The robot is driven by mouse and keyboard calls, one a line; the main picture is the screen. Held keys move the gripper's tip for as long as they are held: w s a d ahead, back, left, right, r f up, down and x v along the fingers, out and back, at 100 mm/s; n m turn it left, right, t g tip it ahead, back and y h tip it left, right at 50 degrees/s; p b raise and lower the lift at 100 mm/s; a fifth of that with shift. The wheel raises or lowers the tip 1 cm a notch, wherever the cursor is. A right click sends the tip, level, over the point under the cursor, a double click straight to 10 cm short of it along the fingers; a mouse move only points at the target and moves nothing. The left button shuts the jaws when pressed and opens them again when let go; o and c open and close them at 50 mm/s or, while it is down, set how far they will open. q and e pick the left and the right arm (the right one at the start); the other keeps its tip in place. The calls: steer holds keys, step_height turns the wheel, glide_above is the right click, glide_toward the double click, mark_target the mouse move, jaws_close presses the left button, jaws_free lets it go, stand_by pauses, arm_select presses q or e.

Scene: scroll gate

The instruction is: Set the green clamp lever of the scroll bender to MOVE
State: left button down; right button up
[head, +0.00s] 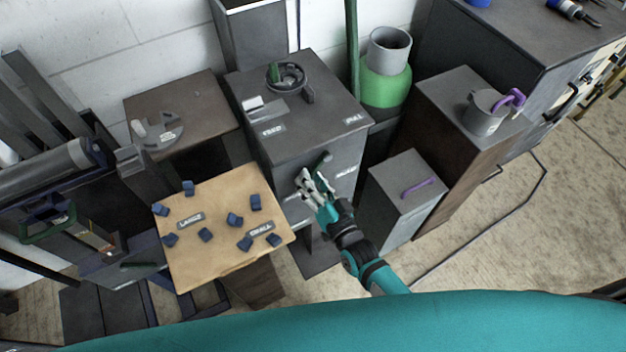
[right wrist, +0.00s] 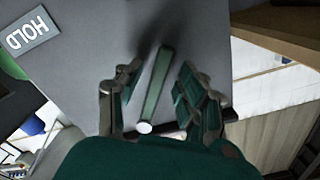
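The scroll bender (head: 300,115) is a dark grey cabinet in the middle of the head view, with a round former and FEED and PULL labels on top. The green clamp lever (head: 322,160) is on its front face, just above my right gripper (head: 312,187). In the right wrist view the lever (right wrist: 157,85) stands between the two sides of my right gripper (right wrist: 158,95), with a visible gap on each side. The gripper is open. A HOLD label (right wrist: 28,35) is at the upper left there. I cannot read a MOVE label. My left gripper is out of view.
A wooden board (head: 220,260) with several blue blocks stands left of my right arm. A low grey box (head: 400,195) with a purple handle is close on the right. A taller cabinet (head: 465,90) bears a grey mug (head: 483,115). A green cylinder (head: 385,85) stands behind.

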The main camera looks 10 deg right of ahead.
steer(key=v, duration=1.2)
stand_by(0.3)
steer(key=s+d+f+n+g+h, duration=0.1)
steer(key=s+d+f+g, duration=0.15)
steer(key=f, duration=0.55)
steer(key=s+d+f+n+g+h, duration=0.1)
steer(key=s+d+f+g, duration=0.15)
steer(key=f, duration=0.55)
steer(key=s+d+f+n+g+h, duration=0.1)
steer(key=s+f+g, duration=0.2)
steer(key=f, duration=0.6)
steer(key=s+d+f+n+g+h, duration=0.1)
steer(key=s+d+f+g, duration=0.1)
steer(key=s+f, duration=0.2)
steer(key=s+d+f+g+h, duration=0.1)
steer(key=s+f, duration=0.4)
steer(key=s, duration=0.5)
steer(key=s+d+f+n+g+h, duration=0.1)
steer(key=s+d+f+g, duration=0.3)
steer(key=s, duration=0.4)
steer(key=shift+f+n+g, duration=0.25)
steer(key=shift+n+g, duration=0.05)
steer(key=shift+g, duration=0.2)
